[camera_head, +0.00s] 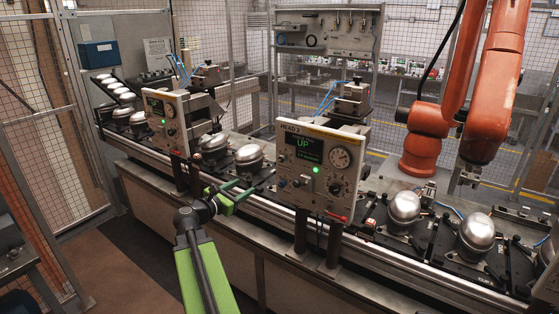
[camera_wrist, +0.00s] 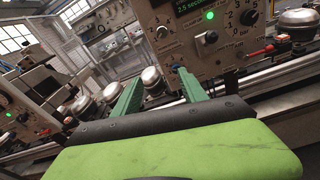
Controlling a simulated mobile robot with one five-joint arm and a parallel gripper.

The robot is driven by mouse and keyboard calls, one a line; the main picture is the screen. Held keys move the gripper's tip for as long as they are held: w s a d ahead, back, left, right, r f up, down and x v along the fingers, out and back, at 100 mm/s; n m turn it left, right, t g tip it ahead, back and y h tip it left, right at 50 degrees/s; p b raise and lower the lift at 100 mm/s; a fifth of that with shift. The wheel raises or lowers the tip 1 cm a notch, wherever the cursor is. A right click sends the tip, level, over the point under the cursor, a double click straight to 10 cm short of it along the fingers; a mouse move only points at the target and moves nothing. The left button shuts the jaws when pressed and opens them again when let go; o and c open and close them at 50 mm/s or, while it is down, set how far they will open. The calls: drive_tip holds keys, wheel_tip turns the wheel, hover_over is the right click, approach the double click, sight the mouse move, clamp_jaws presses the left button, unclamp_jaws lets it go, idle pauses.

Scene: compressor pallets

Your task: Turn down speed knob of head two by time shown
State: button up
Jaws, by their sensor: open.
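The head two panel (camera_head: 325,142), a pale upright box labelled HEAD 2, stands at the middle of the head view. Its display (camera_head: 308,150) reads UP in green with a smaller line below, too small to read surely. A round dial (camera_head: 340,159) and a lit green lamp (camera_head: 316,170) are beside it. A left knob (camera_wrist: 161,32) and a black knob (camera_wrist: 211,37) show in the wrist view; their labels are unreadable, so I cannot tell which sets speed. My gripper (camera_head: 246,186) is open and empty, left of the panel, its fingers (camera_wrist: 159,77) apart from the knobs.
A second panel (camera_head: 166,120) stands further left on the conveyor. Silver compressors (camera_head: 404,207) sit on pallets along the line. A metal rail (camera_head: 268,207) runs along the conveyor's front. An orange robot arm (camera_head: 503,65) stands behind at right. Open floor lies at left.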

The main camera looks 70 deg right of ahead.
sight(280, 159)
drive_tip(key=shift+n+g+h, duration=0.4)
drive_tip(key=shift+n+h, duration=0.1)
drive_tip(key=shift+n, duration=0.4)
drive_tip(key=r+x, duration=0.1)
drive_tip(key=x, duration=0.5)
drive_tip(key=s+x, duration=0.1)
drive_tip(key=x, duration=0.6)
drive_tip(key=s+r+x, duration=0.1)
drive_tip(key=x, duration=0.6)
drive_tip(key=shift+r, duration=0.3)
drive_tip(key=shift+a, duration=0.1)
drive_tip(key=shift+c, duration=0.4)
clamp_jaws()
drive_tip(key=shift+s+a, duration=0.15)
drive_tip(key=shift+a, duration=0.3)
drive_tip(key=shift+w+d, duration=0.2)
drive_tip(key=shift+d, duration=0.05)
drive_tip(key=shift+d+r, duration=0.1)
drive_tip(key=shift+r, duration=0.05)
